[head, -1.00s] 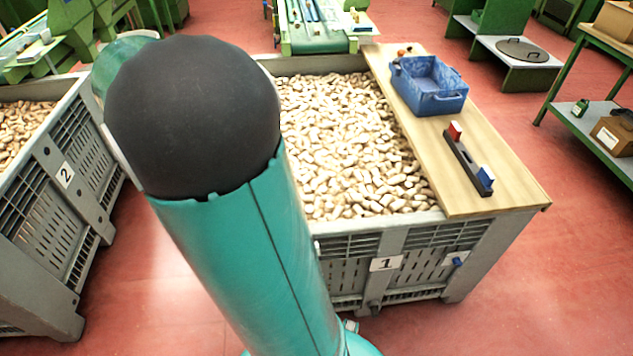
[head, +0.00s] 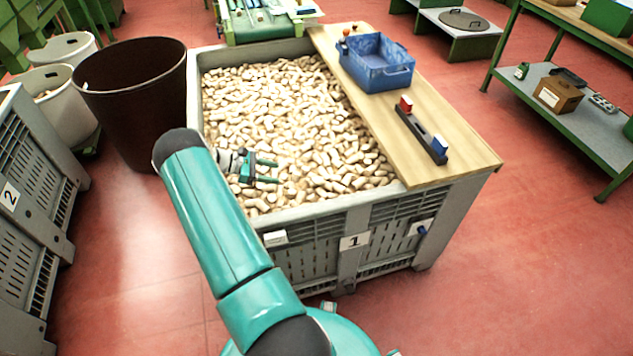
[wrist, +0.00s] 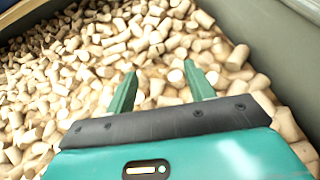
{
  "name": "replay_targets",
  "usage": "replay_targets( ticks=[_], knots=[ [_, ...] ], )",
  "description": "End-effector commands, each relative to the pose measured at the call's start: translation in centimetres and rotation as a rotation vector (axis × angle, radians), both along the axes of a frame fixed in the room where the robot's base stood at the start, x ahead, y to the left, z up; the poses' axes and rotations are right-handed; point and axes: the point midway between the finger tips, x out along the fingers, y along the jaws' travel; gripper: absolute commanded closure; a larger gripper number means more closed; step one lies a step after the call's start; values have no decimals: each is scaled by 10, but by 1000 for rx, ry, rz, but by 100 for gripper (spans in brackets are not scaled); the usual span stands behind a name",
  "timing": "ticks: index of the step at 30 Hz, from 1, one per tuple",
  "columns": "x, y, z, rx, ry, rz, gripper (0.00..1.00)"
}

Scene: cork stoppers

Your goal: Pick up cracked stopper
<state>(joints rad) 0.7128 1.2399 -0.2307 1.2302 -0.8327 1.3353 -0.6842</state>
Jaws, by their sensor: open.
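Many pale cork stoppers (head: 300,115) fill the grey crate marked 1 (head: 330,207). I cannot tell a cracked stopper from the others in either view. My gripper (head: 278,171) is over the near left part of the cork heap, close above it, with its two green fingers apart. In the wrist view my gripper (wrist: 160,78) is open, with nothing held between its fingers. Loose stoppers (wrist: 168,72) lie beyond and below the fingertips.
A wooden board (head: 455,160) covers the crate's right side. On it are a blue bin (head: 377,62) and a dark bar (head: 420,132) with red and blue end blocks. A brown tub (head: 135,100) stands to the left. The crate wall (wrist: 275,45) is close in the wrist view.

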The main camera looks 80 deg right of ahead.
Motion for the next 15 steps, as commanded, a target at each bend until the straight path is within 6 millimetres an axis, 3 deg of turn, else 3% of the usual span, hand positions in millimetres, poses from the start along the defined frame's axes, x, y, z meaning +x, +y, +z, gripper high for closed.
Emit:
replay_targets(
  ticks=[3,8,15],
  knots=[
    [-14,-8,-17,14,46,5,46],
    [-30,-15,-25,18,58,4,46],
    [-70,-29,-43,19,56,3,46]
  ],
)
